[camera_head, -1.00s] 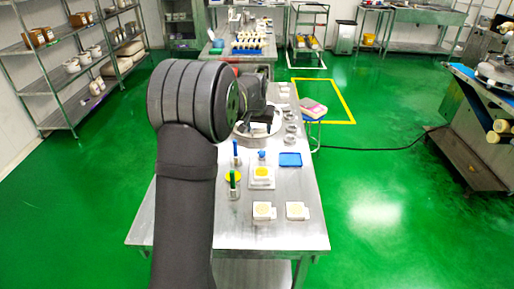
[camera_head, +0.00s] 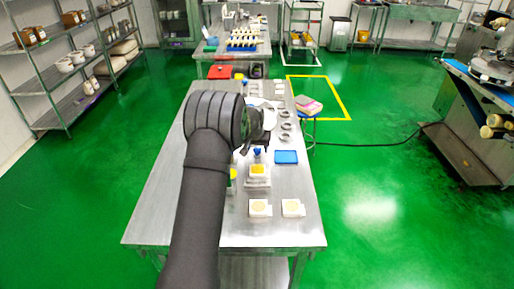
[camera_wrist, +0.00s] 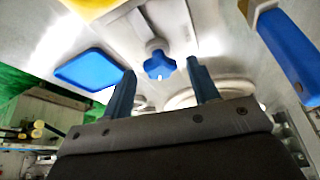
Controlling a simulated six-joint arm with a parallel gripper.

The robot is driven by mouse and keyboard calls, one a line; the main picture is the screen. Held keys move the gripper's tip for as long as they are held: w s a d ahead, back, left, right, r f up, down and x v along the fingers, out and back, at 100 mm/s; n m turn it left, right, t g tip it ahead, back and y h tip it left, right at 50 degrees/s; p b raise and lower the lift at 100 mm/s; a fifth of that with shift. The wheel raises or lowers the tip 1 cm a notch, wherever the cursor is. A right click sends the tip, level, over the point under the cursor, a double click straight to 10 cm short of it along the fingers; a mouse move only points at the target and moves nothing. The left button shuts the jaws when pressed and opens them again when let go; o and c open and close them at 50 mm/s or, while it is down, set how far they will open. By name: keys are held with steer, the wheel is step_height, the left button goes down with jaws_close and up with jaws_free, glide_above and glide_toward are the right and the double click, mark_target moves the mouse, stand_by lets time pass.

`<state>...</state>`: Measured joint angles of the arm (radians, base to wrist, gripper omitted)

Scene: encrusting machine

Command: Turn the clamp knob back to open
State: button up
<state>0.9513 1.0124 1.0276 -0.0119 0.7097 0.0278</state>
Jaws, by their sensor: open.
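The blue star-shaped clamp knob (camera_wrist: 158,66) shows in the wrist view at the top of a short metal post, between and beyond the fingertips. My gripper (camera_wrist: 161,72) is open with nothing between its fingers; contact with the knob cannot be made out. In the head view, the knob (camera_head: 257,151) is small and blue, at the back of a pale fixture with a yellow block (camera_head: 258,169).
A blue tray (camera_head: 286,157) lies right of the fixture; it also shows in the wrist view (camera_wrist: 88,69). A blue-handled tool (camera_wrist: 288,55) is at the wrist view's right. Two pale square blocks sit near the bench front (camera_head: 235,230), and metal rings line its right side.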

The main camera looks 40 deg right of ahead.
steer(key=c, duration=1)
